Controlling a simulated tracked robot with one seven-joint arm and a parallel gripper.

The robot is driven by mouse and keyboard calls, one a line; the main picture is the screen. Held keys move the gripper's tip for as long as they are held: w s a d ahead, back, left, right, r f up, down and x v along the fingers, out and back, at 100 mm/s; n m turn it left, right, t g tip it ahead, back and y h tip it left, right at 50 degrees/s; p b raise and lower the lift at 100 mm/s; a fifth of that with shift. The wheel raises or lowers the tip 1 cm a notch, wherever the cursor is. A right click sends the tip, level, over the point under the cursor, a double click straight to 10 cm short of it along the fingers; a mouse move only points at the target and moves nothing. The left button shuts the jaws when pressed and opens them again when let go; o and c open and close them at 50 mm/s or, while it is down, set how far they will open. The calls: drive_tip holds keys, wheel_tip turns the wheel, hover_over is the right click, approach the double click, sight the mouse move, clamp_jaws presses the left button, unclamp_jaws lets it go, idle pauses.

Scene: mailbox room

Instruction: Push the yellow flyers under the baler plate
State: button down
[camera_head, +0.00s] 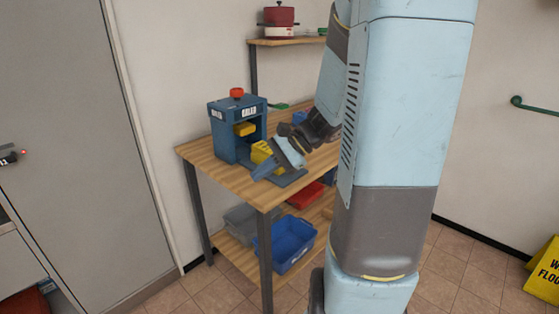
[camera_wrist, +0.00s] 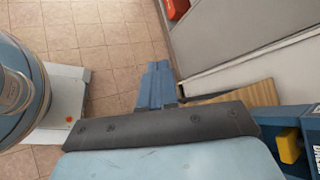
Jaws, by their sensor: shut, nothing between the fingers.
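The blue baler (camera_head: 224,146) with a red knob on top stands on the wooden workbench. A yellow block, which looks like the baler plate (camera_head: 244,129), sits in the upper part of its opening; yellow also shows at the baler in the wrist view (camera_wrist: 288,147). The yellow flyers (camera_head: 263,152) are a stack at the front of the baler, partly hidden by my gripper.
A dark grey flat piece (camera_head: 287,178) lies on the bench under my gripper. A blue bin (camera_head: 288,246), a grey bin (camera_head: 240,219) and a red tray (camera_head: 305,195) are below the benchtop. A grey door (camera_head: 80,150) is at left.

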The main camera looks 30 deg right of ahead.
drive_tip(key=w+d+f+m+t+h, duration=0.1)
drive_tip(key=w+d+f+m+t, duration=0.25)
drive_tip(key=d+m+t, duration=0.35)
drive_tip(key=w+d+f+m+t+h, duration=0.2)
drive_tip(key=d+f+m, duration=0.35)
drive_tip(key=d, duration=0.45)
drive_tip(key=w+d+f+m+t+h, duration=0.1)
drive_tip(key=w+d+f+m+t, duration=0.3)
drive_tip(key=d+m, duration=0.35)
drive_tip(key=shift+n+t, duration=0.5)
drive_tip(key=shift+t, duration=0.1)
drive_tip(key=x, duration=1.2)
drive_tip(key=shift+w+f, duration=0.15)
drive_tip(key=shift+f, duration=0.05)
